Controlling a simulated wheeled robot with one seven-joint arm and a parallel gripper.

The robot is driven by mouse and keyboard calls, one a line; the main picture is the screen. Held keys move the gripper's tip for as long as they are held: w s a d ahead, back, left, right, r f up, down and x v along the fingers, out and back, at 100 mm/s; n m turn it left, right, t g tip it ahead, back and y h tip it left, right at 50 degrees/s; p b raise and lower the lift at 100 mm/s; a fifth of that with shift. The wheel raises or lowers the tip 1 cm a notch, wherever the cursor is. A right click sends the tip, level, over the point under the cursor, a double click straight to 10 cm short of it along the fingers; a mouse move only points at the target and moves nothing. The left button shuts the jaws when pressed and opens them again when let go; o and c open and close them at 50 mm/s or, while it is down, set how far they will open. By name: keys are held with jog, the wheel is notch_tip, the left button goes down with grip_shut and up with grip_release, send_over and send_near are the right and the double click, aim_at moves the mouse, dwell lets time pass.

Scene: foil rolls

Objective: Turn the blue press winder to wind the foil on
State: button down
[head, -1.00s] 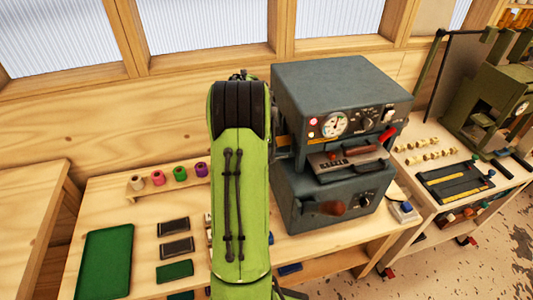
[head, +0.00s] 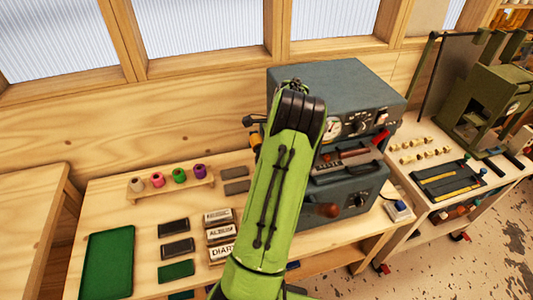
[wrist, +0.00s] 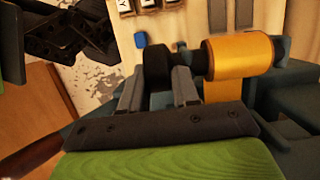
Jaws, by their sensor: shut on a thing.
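The blue-grey press (head: 335,85) stands at the back of the bench, partly hidden behind my green arm. On its left side a gold foil roll (head: 255,142) shows next to a dark fitting. In the wrist view the gold foil roll (wrist: 240,57) sits on a dark shaft, with the black winder knob (wrist: 157,64) at its left end. My gripper (wrist: 158,85) has its two grey fingers on either side of this knob, shut on it. In the head view my gripper is hidden behind the arm.
A rack with several coloured spools (head: 170,183) stands left of the press. Labelled blocks (head: 220,235), dark pads (head: 177,248) and a green mat (head: 108,262) lie on the bench. An olive machine (head: 490,105) stands on the right bench.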

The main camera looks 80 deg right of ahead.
jog(key=c, duration=0.9)
grip_release()
jog(key=p+v, duration=0.1)
jog(key=v, duration=1.4)
jog(key=shift+s+r, duration=0.1)
jog(key=shift+r, duration=0.3)
